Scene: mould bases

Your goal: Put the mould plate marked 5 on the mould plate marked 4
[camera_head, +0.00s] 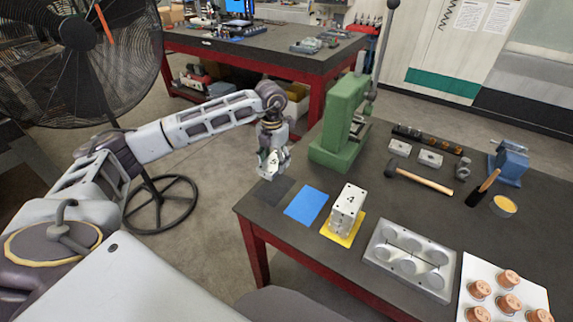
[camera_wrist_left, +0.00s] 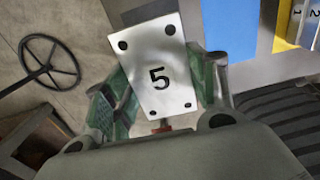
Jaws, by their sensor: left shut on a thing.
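My left gripper (camera_head: 272,172) is shut on the mould plate marked 5 (camera_wrist_left: 152,75), a pale metal plate with dark corner holes. In the wrist view the plate is between the green fingers, its 5 facing the camera. In the head view the gripper is above the table's left edge, near a black mat. A stack of pale metal mould plates (camera_head: 347,205) stands on the yellow mat (camera_head: 340,236), to the right of the gripper and apart from it. Its top mark is too small to read surely. Part of the stack shows in the wrist view (camera_wrist_left: 309,18). My right gripper is out of view.
A blue mat (camera_head: 306,205) lies bare between the black mat (camera_head: 272,191) and the yellow mat. A green press (camera_head: 341,125) stands behind the stack. A metal mould tray (camera_head: 410,260) lies to its right. A hammer (camera_head: 418,177) lies farther back.

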